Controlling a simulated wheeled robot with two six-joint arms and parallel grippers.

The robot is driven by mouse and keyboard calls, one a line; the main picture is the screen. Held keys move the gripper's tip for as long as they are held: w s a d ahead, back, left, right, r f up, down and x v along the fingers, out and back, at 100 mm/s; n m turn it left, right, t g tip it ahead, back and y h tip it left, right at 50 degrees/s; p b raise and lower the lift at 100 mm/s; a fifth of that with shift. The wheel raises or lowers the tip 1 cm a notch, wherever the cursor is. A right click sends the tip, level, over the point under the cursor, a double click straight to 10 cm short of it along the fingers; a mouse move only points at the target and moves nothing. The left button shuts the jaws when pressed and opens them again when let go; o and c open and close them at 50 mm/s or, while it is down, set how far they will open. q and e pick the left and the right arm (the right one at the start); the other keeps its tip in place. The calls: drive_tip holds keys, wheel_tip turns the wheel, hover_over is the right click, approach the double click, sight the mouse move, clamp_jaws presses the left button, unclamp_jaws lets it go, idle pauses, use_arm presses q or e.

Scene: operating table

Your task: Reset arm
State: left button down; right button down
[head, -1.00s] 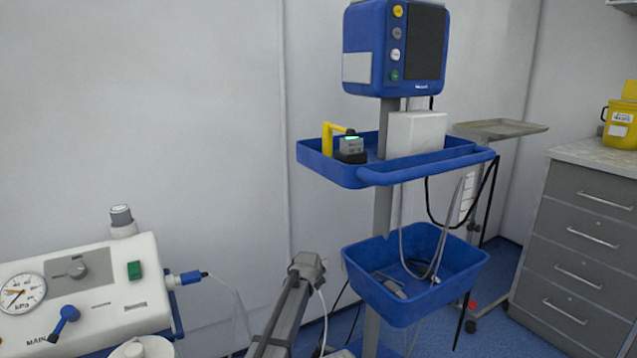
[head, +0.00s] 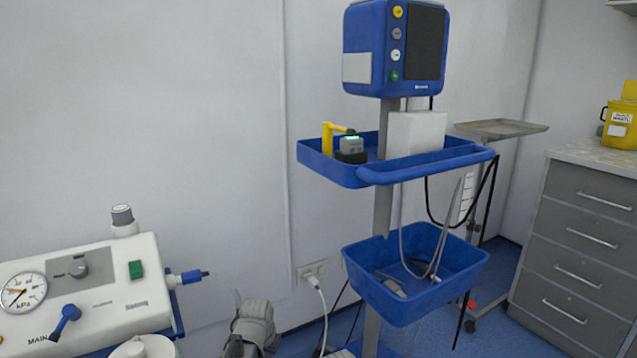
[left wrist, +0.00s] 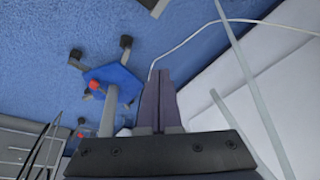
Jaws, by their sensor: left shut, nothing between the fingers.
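My left gripper (left wrist: 158,82) shows in the left wrist view. Its two dark fingers are pressed together with nothing between them, and they point over the blue floor. In the head view a grey part of my arm (head: 252,325) shows at the bottom, between the white machine (head: 90,300) and the trolley; the left gripper's fingers cannot be made out there. My right gripper is in neither view.
A trolley carries a blue monitor (head: 385,50), a blue tray (head: 330,168) and a blue basket (head: 400,308) with cables. Grey drawers (head: 575,240) stand at the right. In the left wrist view, a wheeled blue base (left wrist: 113,80) and a white cable (left wrist: 215,22) lie near the fingers.

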use_arm(q)
drive_tip(key=s+a+n+g, duration=0.1)
drive_tip(key=s+a+n, duration=0.1)
drive_tip(key=s, duration=0.6)
drive_tip(key=s+a+n+g, duration=0.1)
drive_tip(key=s+a+n, duration=0.1)
drive_tip(key=s, duration=0.5)
drive_tip(key=s+d+r+m+p, duration=0.1)
drive_tip(key=s+d+r+p, duration=0.1)
drive_tip(key=r+p, duration=1.1)
drive_tip(key=s+d+r+m+g+p, duration=0.1)
drive_tip(key=d+r+p, duration=0.4)
drive_tip(key=r+p, duration=0.8)
drive_tip(key=s+d+r+m+y+p, duration=0.1)
drive_tip(key=d+r+p, duration=0.3)
drive_tip(key=r+p, duration=1)
drive_tip(key=shift+s+d+m+p, duration=0.15)
drive_tip(key=shift+s+m+p, duration=0.25)
drive_tip(key=shift+s+m, duration=0.35)
